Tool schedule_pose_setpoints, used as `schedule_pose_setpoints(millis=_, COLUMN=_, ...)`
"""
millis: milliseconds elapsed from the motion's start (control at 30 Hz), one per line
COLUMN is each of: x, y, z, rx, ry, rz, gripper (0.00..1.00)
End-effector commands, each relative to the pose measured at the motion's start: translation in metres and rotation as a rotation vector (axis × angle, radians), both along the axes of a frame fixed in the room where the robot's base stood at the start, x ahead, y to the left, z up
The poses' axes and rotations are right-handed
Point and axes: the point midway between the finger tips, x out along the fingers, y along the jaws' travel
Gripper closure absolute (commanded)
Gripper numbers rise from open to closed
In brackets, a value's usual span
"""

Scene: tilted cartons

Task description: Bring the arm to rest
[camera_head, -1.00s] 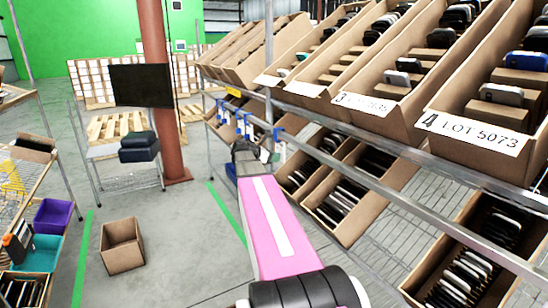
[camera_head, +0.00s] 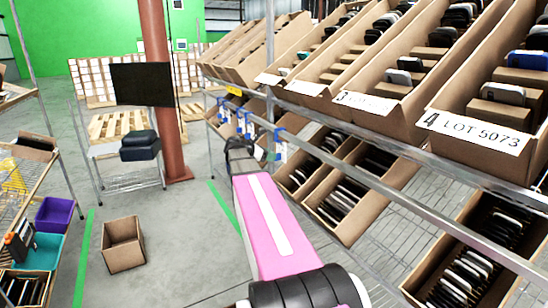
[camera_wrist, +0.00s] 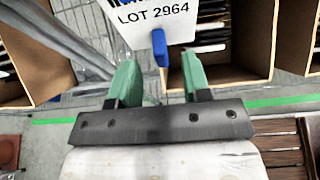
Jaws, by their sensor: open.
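My pink arm (camera_head: 266,225) reaches forward from the bottom of the head view, beside the tilted carton rack. Its dark far end lies near the rack's front rail, and the fingers there are too small to make out. In the wrist view my gripper (camera_wrist: 159,62) shows two green fingers spread apart with nothing held between them. A blue clip (camera_wrist: 159,46) on a white card reading LOT 2964 (camera_wrist: 155,22) appears between and just beyond the fingertips. I cannot tell how far it is from them.
A rack of tilted cartons (camera_head: 470,130) fills the right, with a metal front rail (camera_head: 400,198) close to my arm. An empty carton (camera_head: 122,245) stands on the floor at left. A shelf cart (camera_head: 30,190) is far left. Open floor (camera_head: 185,240) lies between.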

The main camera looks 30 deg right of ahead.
Motion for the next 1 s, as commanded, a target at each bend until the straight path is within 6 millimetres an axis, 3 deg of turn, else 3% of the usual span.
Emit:
schedule_pose_setpoints(millis=300, x=-0.002, y=0.052, z=0.022, rx=0.000, ry=0.000, rz=0.001, gripper=0.56)
schedule_pose_setpoints(millis=667, x=-0.003, y=0.068, z=0.027, rx=0.003, ry=-0.003, rz=-0.001, gripper=0.56)
schedule_pose_setpoints(millis=833, x=-0.013, y=0.081, z=-0.003, rx=0.087, ry=-0.091, rz=-0.026, gripper=0.56)
schedule_pose_setpoints(millis=1000, x=-0.041, y=0.117, z=-0.074, rx=0.309, ry=-0.308, rz=-0.142, gripper=0.56)
